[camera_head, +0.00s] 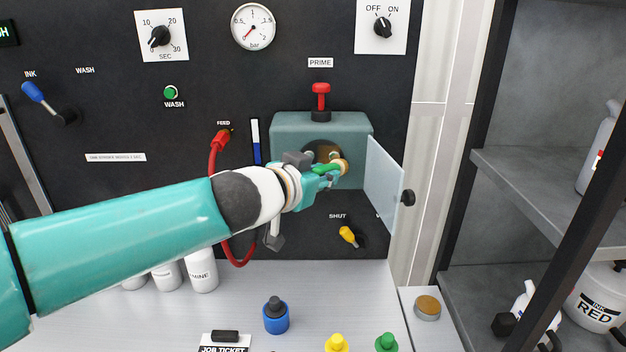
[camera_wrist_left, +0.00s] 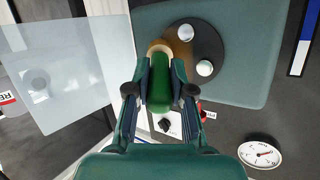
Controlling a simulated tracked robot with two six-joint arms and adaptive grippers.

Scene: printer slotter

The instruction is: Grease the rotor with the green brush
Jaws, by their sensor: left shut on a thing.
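My left gripper (camera_head: 328,173) is shut on the green brush (camera_head: 325,168) at the front of a teal housing (camera_head: 285,128) with a round opening. In the left wrist view, the brush's green handle (camera_wrist_left: 160,88) lies between the two fingers. A tan ring (camera_wrist_left: 160,47) at its far end overlaps the edge of a dark round area with two pale round knobs (camera_wrist_left: 204,68). This area appears to be the rotor's opening. The rotor is partly hidden by the brush and gripper, and I cannot tell whether the bristles touch it. My right gripper is not in view.
The housing's pale door (camera_head: 384,184) stands open just right of the gripper. A red hose (camera_head: 213,160) hangs left of it, and a red plunger (camera_head: 320,95) stands on top. A blue bottle (camera_head: 276,318) and yellow and green caps stand on the bench below.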

